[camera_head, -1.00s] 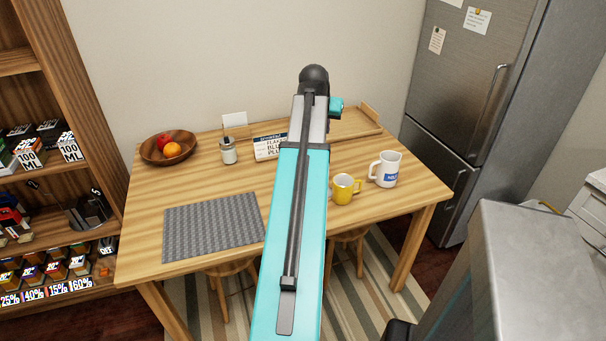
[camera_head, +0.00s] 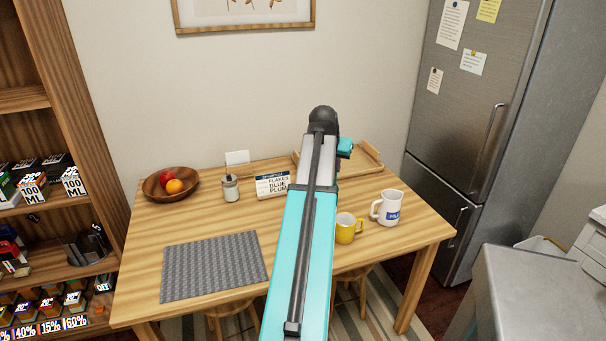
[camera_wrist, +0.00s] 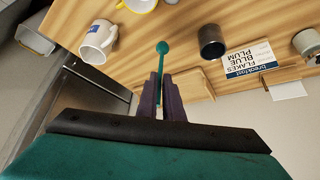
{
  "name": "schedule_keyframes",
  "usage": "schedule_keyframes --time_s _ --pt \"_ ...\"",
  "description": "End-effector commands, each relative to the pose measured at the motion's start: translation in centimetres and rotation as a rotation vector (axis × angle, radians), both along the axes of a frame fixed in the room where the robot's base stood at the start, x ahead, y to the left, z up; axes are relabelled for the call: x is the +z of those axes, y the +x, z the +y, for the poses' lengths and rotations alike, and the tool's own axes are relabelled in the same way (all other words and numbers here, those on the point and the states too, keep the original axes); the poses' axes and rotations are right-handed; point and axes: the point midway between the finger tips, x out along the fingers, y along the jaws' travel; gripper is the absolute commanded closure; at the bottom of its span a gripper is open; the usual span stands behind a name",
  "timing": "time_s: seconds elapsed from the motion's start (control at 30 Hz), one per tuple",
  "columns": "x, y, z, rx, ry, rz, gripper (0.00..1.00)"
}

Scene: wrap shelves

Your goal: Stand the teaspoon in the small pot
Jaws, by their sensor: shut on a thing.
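My gripper (camera_wrist: 160,78) shows in the wrist view with its two dark fingers shut on a teal teaspoon (camera_wrist: 162,48). The teaspoon's rounded end points away from me, past the fingertips, and its handle runs back between them. A small dark grey pot (camera_wrist: 212,42) stands on the table to the right of the teaspoon in the wrist view, apart from it.
The wooden table (camera_head: 190,215) also bears a yellow cup (camera_head: 347,229), a white mug (camera_head: 387,208), a carton (camera_head: 271,184), a lidded jar (camera_head: 230,188), a fruit bowl (camera_head: 155,188), a grey mat (camera_head: 213,267) and a wooden tray (camera_head: 366,160). A fridge (camera_head: 470,130) stands right.

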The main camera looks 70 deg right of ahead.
Motion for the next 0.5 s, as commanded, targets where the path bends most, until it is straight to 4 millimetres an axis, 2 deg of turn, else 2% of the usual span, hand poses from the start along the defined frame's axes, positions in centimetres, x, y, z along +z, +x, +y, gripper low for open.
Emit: schedule_keyframes --time_s 0.03,0.5 --pt "0.1 1.1 -0.4 0.004 0.0 0.001 1.0" --pt "-0.6 9.0 -2.5 0.002 0.0 0.0 1.0"
